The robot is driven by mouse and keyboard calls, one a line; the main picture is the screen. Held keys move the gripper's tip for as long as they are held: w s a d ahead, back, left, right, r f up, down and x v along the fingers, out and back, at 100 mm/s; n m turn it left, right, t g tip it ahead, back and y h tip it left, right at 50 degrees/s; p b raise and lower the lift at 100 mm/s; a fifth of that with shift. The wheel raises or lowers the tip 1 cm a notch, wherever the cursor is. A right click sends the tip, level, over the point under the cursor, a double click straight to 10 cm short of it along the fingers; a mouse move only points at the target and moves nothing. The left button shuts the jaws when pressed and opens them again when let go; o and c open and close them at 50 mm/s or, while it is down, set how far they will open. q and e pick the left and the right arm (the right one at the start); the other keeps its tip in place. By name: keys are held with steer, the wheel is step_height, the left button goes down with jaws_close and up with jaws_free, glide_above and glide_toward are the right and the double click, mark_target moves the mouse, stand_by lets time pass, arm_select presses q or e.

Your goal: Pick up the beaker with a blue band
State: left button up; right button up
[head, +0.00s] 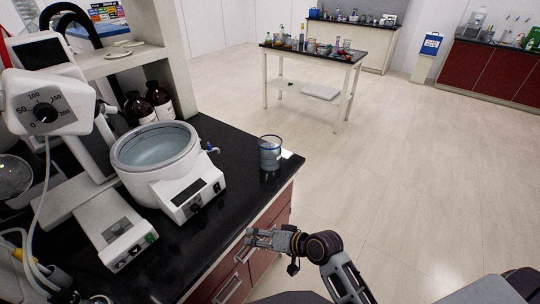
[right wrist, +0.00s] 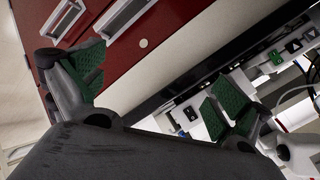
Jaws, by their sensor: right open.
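A clear glass beaker with a blue band (head: 270,153) stands upright on the black bench top, near its right front corner. My right gripper (head: 250,238) is in front of the bench's drawers in the head view, lower in the picture than the beaker and apart from it. In the right wrist view its two green-padded fingers (right wrist: 158,85) are spread wide with nothing between them. The beaker does not show in the right wrist view. My left gripper is not in view.
A white water bath (head: 158,150) stands left of the beaker on the black bench (head: 235,145). A rotary evaporator (head: 47,110) and brown bottles (head: 160,98) are further left. Red drawers with handles (head: 233,285) lie below the edge. A far table (head: 315,52) holds glassware; the floor between is clear.

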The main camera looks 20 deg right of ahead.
steer(key=w+a+r+m+t+y, duration=0.1)
steer(key=w+r+m+t+y, duration=0.2)
steer(key=w+r+m+t, duration=0.8)
steer(key=w+d+r+m+h, duration=0.3)
steer(key=d+m+h, duration=0.2)
steer(key=m, duration=0.6)
steer(key=m+h, duration=0.6)
steer(key=m, duration=0.4)
glide_toward(271, 160)
steer(key=shift+w+a+r, duration=0.2)
steer(key=shift+r, duration=0.2)
steer(key=shift+w+a+r, duration=0.2)
steer(key=shift+a+r, duration=0.05)
steer(key=shift+r, duration=0.1)
steer(key=shift+w+d+f+m+g, duration=0.1)
steer(key=shift+d+f+m+g, duration=0.15)
steer(key=shift+m, duration=0.25)
steer(key=shift+w+d+f+m+g, duration=0.1)
steer(key=shift+d+f+m, duration=0.05)
steer(key=shift+f+m, duration=0.3)
steer(key=shift+r, duration=0.1)
steer(key=shift+w, duration=0.1)
steer(key=shift+w+d+r, duration=0.1)
steer(key=shift+w+d, duration=0.05)
steer(key=shift+w, duration=2.7)
steer(key=shift+w+d, duration=0.1)
steer(key=shift+w, duration=1.2)
